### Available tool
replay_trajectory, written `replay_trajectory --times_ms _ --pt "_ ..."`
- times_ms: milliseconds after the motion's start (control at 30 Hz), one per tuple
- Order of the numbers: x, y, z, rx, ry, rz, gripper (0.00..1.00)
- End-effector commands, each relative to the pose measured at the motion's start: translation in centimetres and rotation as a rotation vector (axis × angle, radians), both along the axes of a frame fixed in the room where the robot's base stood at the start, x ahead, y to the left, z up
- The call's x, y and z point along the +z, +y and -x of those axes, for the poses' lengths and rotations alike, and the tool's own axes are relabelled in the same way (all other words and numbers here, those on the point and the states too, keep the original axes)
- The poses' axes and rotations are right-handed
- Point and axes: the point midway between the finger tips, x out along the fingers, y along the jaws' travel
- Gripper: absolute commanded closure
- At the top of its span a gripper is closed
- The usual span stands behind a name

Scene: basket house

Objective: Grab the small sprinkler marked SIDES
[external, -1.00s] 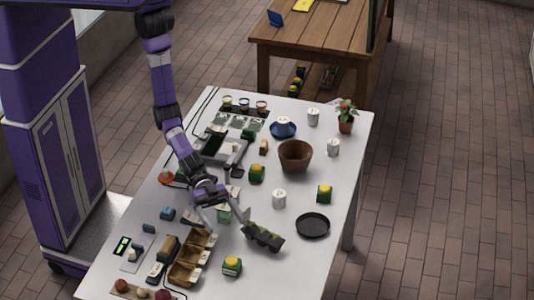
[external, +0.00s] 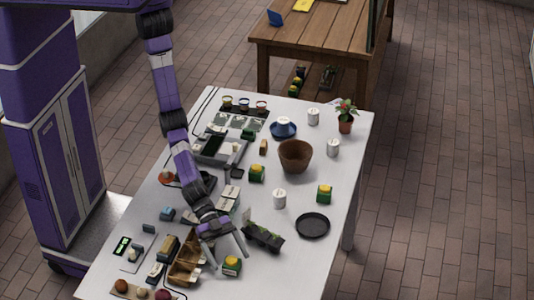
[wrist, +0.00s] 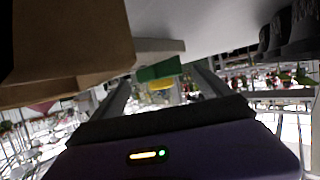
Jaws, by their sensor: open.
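Several small green blocks with yellow tops stand on the white table. One (external: 231,266) is near the front, one (external: 256,173) is mid-table, and one (external: 324,194) is at the right. No SIDES marking is legible on any of them. My gripper (external: 230,260) is open, its fingers spread on either side of the front block in the external view. In the wrist view a green and yellow block (wrist: 158,72) shows between and beyond the open fingers (wrist: 165,85). I cannot tell whether the fingers touch it.
A brown compartment box (external: 184,272) stands close left of my gripper and looms in the wrist view (wrist: 70,45). A dark tray with green bits (external: 263,236) lies close right. A black dish (external: 313,225) and a white cup (external: 279,197) stand farther right.

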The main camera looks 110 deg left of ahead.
Motion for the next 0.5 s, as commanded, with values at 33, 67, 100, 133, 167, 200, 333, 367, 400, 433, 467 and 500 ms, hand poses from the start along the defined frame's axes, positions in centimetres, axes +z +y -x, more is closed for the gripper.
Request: replay_trajectory --times_ms 33,67,100,133,167,200,333,367,400,433,467,500 --pt "-0.20 -0.25 -0.26 0.000 0.000 -0.001 0.11" --pt "-0.25 -0.33 -0.35 0.000 -0.001 -0.001 0.11" --pt "-0.32 -0.42 -0.44 0.000 -0.001 -0.001 0.11" --pt "-0.33 -0.47 -0.48 0.000 -0.001 -0.001 0.11" --pt "-0.33 -0.50 -0.51 0.000 -0.001 -0.001 0.11" --pt "-0.32 -0.52 -0.53 0.000 -0.001 -0.001 0.11" --pt "-0.31 -0.51 -0.52 0.000 0.000 0.000 0.11" --pt "-0.32 -0.50 -0.52 0.000 0.000 0.000 0.11" --pt "-0.32 -0.50 -0.52 0.000 0.000 0.000 0.17" --pt "-0.32 -0.50 -0.51 0.000 0.000 0.000 0.23" --pt "-0.32 -0.50 -0.51 0.000 0.000 0.000 0.29" --pt "-0.33 -0.50 -0.51 0.000 0.000 0.000 0.37"
